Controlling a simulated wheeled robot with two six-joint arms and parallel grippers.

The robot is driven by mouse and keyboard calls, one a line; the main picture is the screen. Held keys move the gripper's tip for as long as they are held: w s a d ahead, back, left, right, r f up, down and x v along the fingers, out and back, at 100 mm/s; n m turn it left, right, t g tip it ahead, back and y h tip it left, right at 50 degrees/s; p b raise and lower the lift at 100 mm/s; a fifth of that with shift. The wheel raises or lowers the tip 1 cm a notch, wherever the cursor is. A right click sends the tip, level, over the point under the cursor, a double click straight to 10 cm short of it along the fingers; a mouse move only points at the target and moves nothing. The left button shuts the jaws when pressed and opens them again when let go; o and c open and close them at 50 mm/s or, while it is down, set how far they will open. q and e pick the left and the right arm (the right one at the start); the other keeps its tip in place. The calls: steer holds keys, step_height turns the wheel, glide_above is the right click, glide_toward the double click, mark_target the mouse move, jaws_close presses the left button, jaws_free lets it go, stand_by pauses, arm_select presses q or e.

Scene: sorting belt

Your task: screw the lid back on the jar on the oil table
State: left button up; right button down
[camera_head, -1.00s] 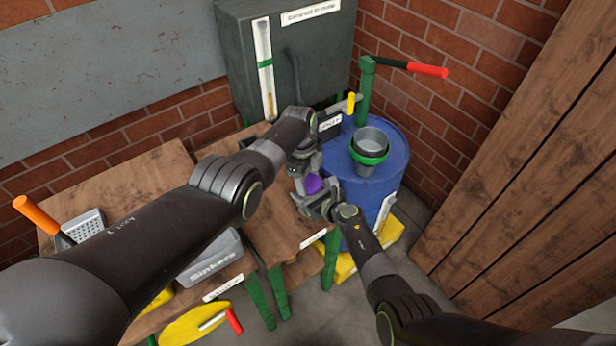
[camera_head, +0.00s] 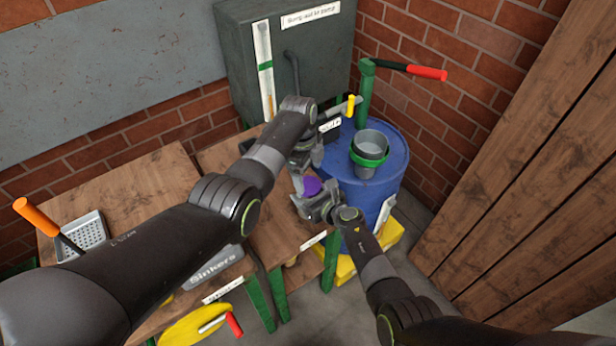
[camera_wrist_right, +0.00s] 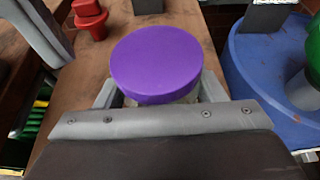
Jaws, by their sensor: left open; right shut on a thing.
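The purple lid (camera_head: 312,187) sits on top of the jar by the right edge of the wooden table. It fills the middle of the right wrist view (camera_wrist_right: 156,62), where a little of the clear jar (camera_wrist_right: 190,97) shows under its rim. The lid looks about level; I cannot tell whether its thread is engaged. My right gripper (camera_head: 318,205) is shut around the jar, below the lid. My left gripper (camera_head: 301,172) is open just above and behind the lid, apart from it as far as I can see. Most of the jar is hidden by the grippers.
A blue drum (camera_head: 390,165) with a grey cup (camera_head: 370,146) and a green post with a red handle (camera_head: 427,72) stands close on the right. A dark cabinet (camera_head: 300,60) is behind. A red object (camera_wrist_right: 91,19) is on the table.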

arm_select(q)
steer(key=shift+r, duration=0.55)
steer(key=shift+o, duration=0.2)
